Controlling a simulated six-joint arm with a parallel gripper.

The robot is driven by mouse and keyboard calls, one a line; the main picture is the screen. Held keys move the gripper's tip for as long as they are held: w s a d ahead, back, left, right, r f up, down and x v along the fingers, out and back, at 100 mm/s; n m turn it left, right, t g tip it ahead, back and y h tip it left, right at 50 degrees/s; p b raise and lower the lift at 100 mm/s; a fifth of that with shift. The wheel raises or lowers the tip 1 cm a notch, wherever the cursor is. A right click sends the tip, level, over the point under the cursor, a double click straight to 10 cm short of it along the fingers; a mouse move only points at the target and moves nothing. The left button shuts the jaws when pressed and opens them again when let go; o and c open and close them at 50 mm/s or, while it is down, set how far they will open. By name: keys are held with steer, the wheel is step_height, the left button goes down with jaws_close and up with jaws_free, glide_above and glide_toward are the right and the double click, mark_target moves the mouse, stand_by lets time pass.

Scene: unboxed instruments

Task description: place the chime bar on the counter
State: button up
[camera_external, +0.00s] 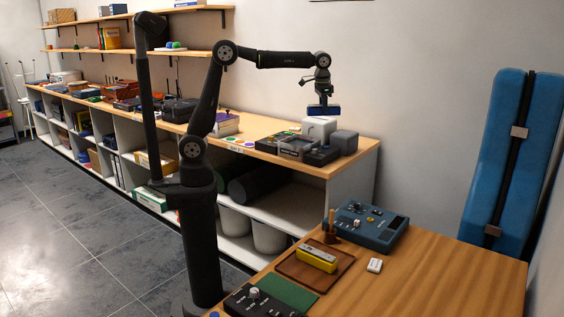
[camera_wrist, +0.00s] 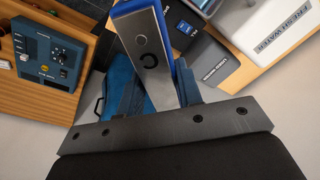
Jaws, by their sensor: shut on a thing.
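The chime bar (camera_external: 323,110) is a blue block held below my gripper (camera_external: 322,100), up above the right end of the wooden-topped counter (camera_external: 367,146). In the wrist view the chime bar (camera_wrist: 142,38) shows a silver-grey metal top with round marks and blue sides. My gripper (camera_wrist: 157,88) is shut on its near end there, with a finger at each side. The bar's far end runs out of the top of the wrist view. In the external view it hangs just over or in front of a white box, and I cannot tell the exact gap.
The white box (camera_external: 319,128), a dark grey box (camera_external: 345,142) and a grey tray (camera_external: 298,146) crowd the counter's right end. A wooden table (camera_external: 430,275) in front carries a blue console (camera_external: 367,226) and a yellow block (camera_external: 317,258). A blue case (camera_external: 512,150) leans at the wall.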

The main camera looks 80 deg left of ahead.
steer(key=s+a+n, duration=0.2)
steer(key=s+a, duration=0.2)
steer(key=a, duration=0.8)
steer(key=n, duration=0.6)
glide_above(257, 135)
steer(key=d, duration=0.2)
steer(key=f, duration=1.8)
steer(key=shift+s+a, duration=0.1)
steer(key=shift+a, duration=0.15)
steer(key=shift+s+a+f, duration=0.15)
steer(key=shift+a+f, duration=0.2)
steer(key=shift+a, duration=0.05)
steer(key=shift+f, duration=1.95)
steer(key=shift+f, duration=0.15)
